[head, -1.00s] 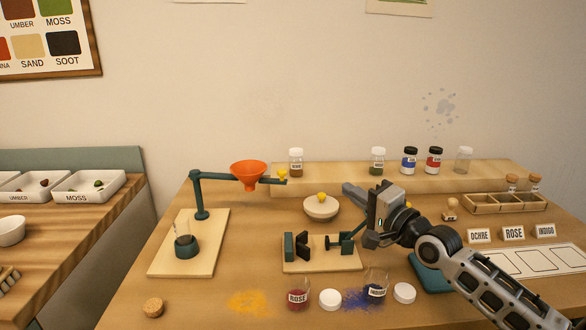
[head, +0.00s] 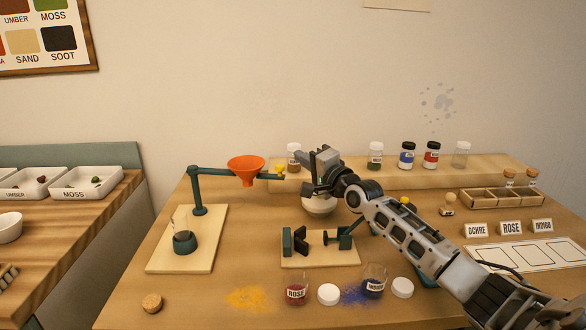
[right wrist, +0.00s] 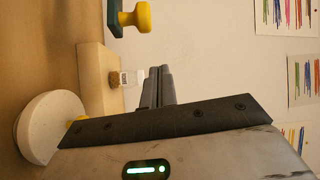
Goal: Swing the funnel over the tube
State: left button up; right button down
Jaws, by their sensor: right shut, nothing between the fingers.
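The orange funnel (head: 246,166) hangs in a green swing arm (head: 215,173) on an upright post. A yellow knob (head: 281,170) is at the arm's right end. The glass tube (head: 180,222) stands in a dark green holder on the pale base board (head: 205,250). The funnel is up and to the right of the tube, not above it. My right gripper (head: 310,163) is shut and empty, in the air just right of the knob. In the right wrist view its closed fingers (right wrist: 158,84) show below the yellow knob (right wrist: 138,17), apart from it. My left gripper is not seen.
A shelf (head: 455,172) with several jars runs behind. A green clamp stand (head: 320,258) and the rose (head: 296,291) and indigo (head: 373,283) jars are in front. The space left of the post is clear.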

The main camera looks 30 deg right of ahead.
pick_arm(q)
jog(key=p, duration=0.1)
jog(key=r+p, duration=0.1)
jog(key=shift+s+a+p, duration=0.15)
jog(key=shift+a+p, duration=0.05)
jog(key=shift+p, duration=0.15)
pick_arm(e)
jog(key=a, duration=0.2)
jog(key=s+a, duration=0.1)
jog(key=shift+a+f, duration=0.3)
jog(key=shift+f, duration=0.05)
jog(key=shift+w, duration=0.1)
jog(key=shift+a, duration=0.1)
